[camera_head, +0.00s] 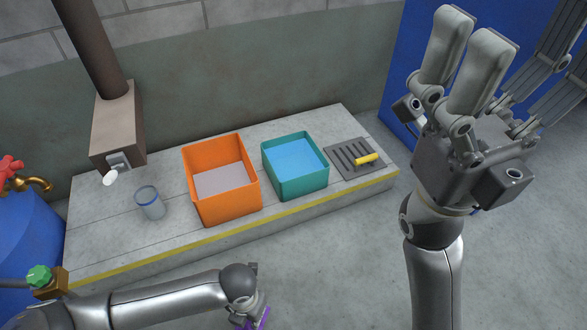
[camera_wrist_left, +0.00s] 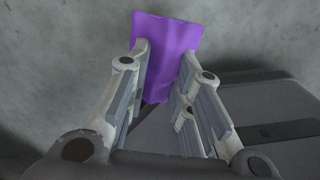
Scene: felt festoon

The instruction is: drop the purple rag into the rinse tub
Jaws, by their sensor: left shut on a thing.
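The purple rag (camera_wrist_left: 168,50) hangs between the fingers of my left gripper (camera_wrist_left: 166,72), which is shut on it. In the head view only a bit of the rag (camera_head: 261,319) shows at the bottom edge, beside my left gripper (camera_head: 250,312), in front of the low platform. Two open tubs stand on the platform: an orange tub (camera_head: 222,204) with greyish contents and a teal tub (camera_head: 303,184) with blue contents. No label shows which is the rinse tub. My right gripper (camera_head: 518,40) is raised at the right, its fingers apart and empty.
A grey drain grate (camera_head: 345,152) with a yellow object (camera_head: 367,159) lies right of the teal tub. A clear cup (camera_head: 149,203) stands left of the orange tub, near a brown post fixture (camera_head: 118,120).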

